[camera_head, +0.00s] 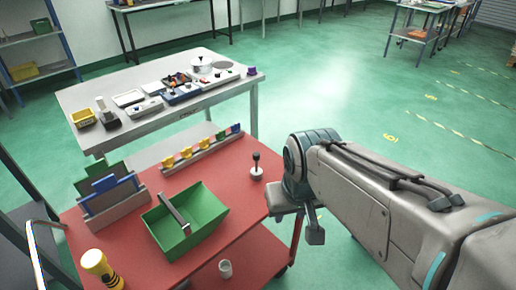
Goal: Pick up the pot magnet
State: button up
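A small upright piece with a black knob on a thin stem and a pale round base stands near the right edge of the red cart top; it looks like the pot magnet (256,172), though it is small in view. My gripper (305,222) points down just right of the cart's edge, to the right of and nearer than that piece, apart from it. One finger shows clearly; the rest is partly hidden by my wrist, so its opening does not show.
A cluttered grey table (165,122) stands behind.

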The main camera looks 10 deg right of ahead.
aim_at(256, 172)
jog(key=z, duration=2.35)
jog(key=i, duration=1.6)
jog(key=u, duration=3.4)
jog(key=i, duration=0.5)
